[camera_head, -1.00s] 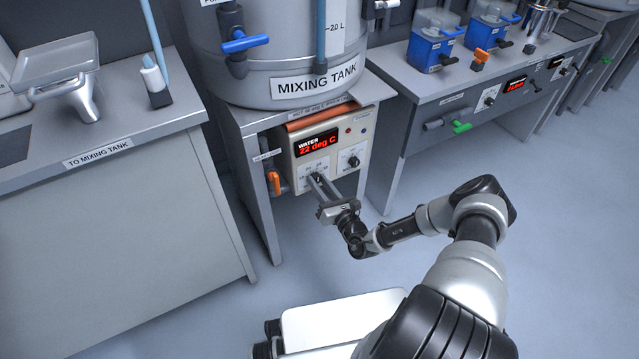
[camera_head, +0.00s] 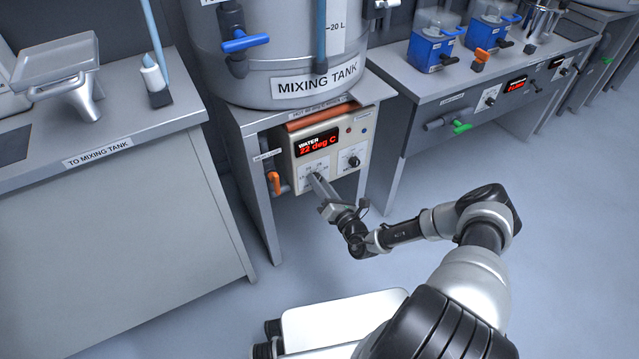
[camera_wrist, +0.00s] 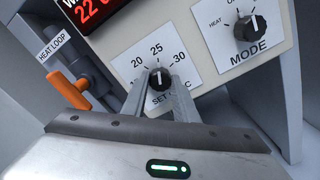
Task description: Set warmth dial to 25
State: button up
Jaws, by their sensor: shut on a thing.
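The warmth dial (camera_wrist: 160,77) is a small black knob with a white pointer line, on a white plate marked 20, 25 and 30 with partly hidden SET lettering below. In the wrist view its pointer points roughly up toward the 25 mark. My gripper (camera_wrist: 162,86) is shut on the dial, one finger on each side. In the head view my gripper (camera_head: 314,178) reaches the lower left of the cream control panel (camera_head: 338,181) and hides the dial. The red display (camera_head: 318,142) reads WATER 22 deg C.
A black MODE knob (camera_wrist: 250,27) sits right of the dial; it also shows in the head view (camera_head: 353,162). An orange valve handle (camera_wrist: 68,89) by the HEAT LOOP label is at the left. The mixing tank (camera_head: 285,95) stands above the panel. Floor in front is clear.

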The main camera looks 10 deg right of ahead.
jog(key=shift+s+f, duration=0.1)
jog(key=shift+f, duration=0.05)
jog(key=o, duration=1.1)
jog(key=shift+c, duration=0.2)
jog(key=p+v, duration=0.3)
jog(key=v, duration=1.4)
jog(key=shift+s+p, duration=0.15)
jog(key=shift+p, duration=0.2)
